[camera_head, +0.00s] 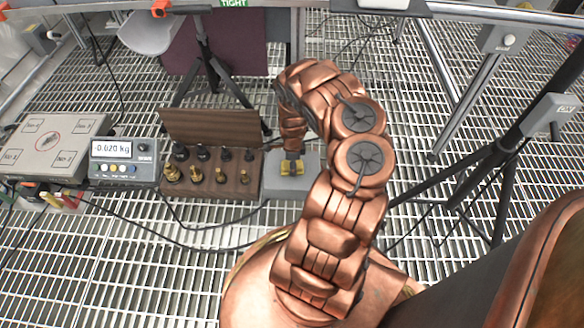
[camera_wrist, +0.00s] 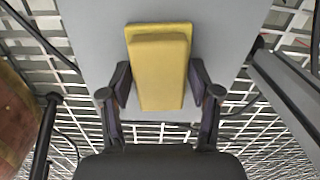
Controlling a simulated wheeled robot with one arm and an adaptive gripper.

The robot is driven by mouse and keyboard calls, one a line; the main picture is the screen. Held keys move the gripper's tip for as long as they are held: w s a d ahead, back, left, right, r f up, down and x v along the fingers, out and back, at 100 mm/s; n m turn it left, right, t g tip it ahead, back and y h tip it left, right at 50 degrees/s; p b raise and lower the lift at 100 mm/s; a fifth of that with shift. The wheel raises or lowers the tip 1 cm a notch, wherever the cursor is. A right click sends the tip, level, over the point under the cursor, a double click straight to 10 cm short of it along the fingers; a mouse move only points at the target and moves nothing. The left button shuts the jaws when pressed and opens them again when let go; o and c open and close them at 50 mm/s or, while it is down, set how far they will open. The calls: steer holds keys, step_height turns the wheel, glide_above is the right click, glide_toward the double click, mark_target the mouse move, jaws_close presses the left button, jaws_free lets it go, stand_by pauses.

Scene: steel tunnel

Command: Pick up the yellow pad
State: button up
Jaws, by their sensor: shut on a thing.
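The yellow pad (camera_wrist: 159,75) is a small rectangular block with a raised step, between my two fingers in the wrist view. In the head view the yellow pad (camera_head: 292,168) shows at the tip of my gripper (camera_head: 292,160), over a grey plate (camera_head: 307,183). My gripper (camera_wrist: 160,97) is shut on the pad, with one dark finger on each side. The grey plate (camera_wrist: 90,40) lies behind the pad in the wrist view. I cannot tell whether the pad touches the plate.
A wooden block (camera_head: 238,187) with brass and black weights stands left of the plate, with an upright brown board (camera_head: 210,128) behind it. A scale display (camera_head: 123,161) and a grey box (camera_head: 50,148) are further left. Tripod legs (camera_head: 505,185) stand at right; cables cross the grating.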

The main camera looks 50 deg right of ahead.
steer(key=shift+r+p, duration=0.4)
steer(key=shift+r, duration=0.1)
steer(key=r+p, duration=0.2)
steer(key=r, duration=0.1)
steer(key=shift+a+r+p, duration=0.2)
steer(key=shift+a+p, duration=0.15)
steer(key=shift+p, duration=0.05)
steer(key=shift+s+a+r+p, duration=0.1)
steer(key=shift+s+a+p, duration=0.1)
steer(key=shift+a+p, duration=2.05)
steer(key=shift+s+a+r+p, duration=0.1)
steer(key=shift+s+a+p, duration=0.1)
steer(key=shift+a+p, duration=2)
steer(key=shift+s+a+r+p, duration=0.15)
steer(key=shift+a+p, duration=1.05)
steer(key=shift+a, duration=2)
steer(key=shift+f, duration=0.1)
